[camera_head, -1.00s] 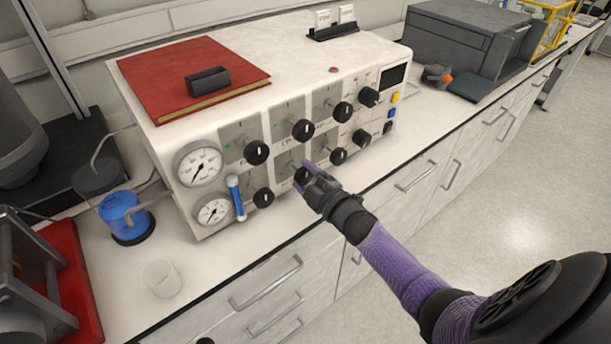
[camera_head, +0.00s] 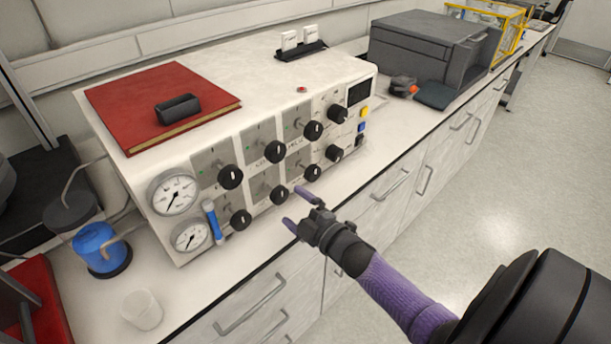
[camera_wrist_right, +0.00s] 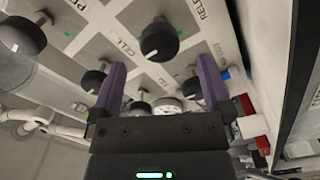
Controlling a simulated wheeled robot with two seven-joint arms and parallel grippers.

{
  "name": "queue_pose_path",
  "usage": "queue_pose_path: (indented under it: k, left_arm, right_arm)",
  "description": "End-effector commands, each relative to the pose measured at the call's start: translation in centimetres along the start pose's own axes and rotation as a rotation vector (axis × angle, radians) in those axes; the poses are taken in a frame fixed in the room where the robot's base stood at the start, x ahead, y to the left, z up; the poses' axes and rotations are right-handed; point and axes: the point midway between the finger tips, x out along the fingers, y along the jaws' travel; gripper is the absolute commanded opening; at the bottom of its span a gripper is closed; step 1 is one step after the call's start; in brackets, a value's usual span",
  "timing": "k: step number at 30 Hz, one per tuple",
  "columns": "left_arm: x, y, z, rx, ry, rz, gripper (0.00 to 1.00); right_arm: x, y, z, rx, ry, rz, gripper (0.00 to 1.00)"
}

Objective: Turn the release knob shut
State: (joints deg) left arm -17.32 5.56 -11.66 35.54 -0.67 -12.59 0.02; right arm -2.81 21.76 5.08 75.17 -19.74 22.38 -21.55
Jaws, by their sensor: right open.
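The white reactor control box (camera_head: 300,72) stands on the bench with two rows of black knobs on its front. My right gripper (camera_head: 298,210) is open and empty in front of the lower row, apart from the nearest knob (camera_head: 278,194). In the right wrist view a black knob with a white pointer mark (camera_wrist_right: 160,40) lies just beyond the gap between my open purple fingers (camera_wrist_right: 161,65). A label starting "RELE" (camera_wrist_right: 200,12) is beside it and "CELL" is on its other side; I cannot tell for sure which label belongs to it. My left gripper is not in view.
A blue bottle (camera_head: 100,250) and clear beaker (camera_head: 142,309) stand on the bench at left. A red book (camera_head: 160,100) lies on the box. Drawers are below the bench.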

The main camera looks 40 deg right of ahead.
Motion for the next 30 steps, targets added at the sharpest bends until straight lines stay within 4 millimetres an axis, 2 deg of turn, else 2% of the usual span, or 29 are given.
queue_pose_path:
  k: [3, 7, 22, 23, 26, 27, 29, 30]
  left_arm:
    - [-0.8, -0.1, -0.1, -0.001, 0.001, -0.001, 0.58]
    - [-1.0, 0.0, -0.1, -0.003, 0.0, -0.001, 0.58]
    - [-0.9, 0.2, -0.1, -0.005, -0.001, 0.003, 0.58]
    - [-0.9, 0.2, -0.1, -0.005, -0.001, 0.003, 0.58]
    - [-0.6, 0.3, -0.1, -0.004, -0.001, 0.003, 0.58]
    - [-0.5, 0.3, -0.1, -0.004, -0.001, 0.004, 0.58]
    - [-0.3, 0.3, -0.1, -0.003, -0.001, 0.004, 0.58]
    - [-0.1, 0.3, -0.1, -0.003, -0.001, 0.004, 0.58]
  right_arm:
    - [-2.8, 0.2, -0.1, 0.001, -0.002, -0.002, 0.99]
    - [-4.6, 0.1, -0.1, 0.002, 0.0, 0.0, 0.99]
    - [-5.1, -0.4, 0.2, 0.011, -0.01, -0.008, 0.99]
    - [-5.3, -1.1, 0.5, 0.027, -0.027, -0.022, 0.99]
    - [-7.2, -6.6, 2.7, 0.163, -0.172, -0.14, 0.99]
    - [-8.8, -10.0, 3.8, 0.244, -0.263, -0.213, 0.99]
    - [-12.2, -15.6, 5.1, 0.367, -0.421, -0.335, 0.99]
    - [-14.8, -19.0, 5.5, 0.441, -0.528, -0.414, 0.99]
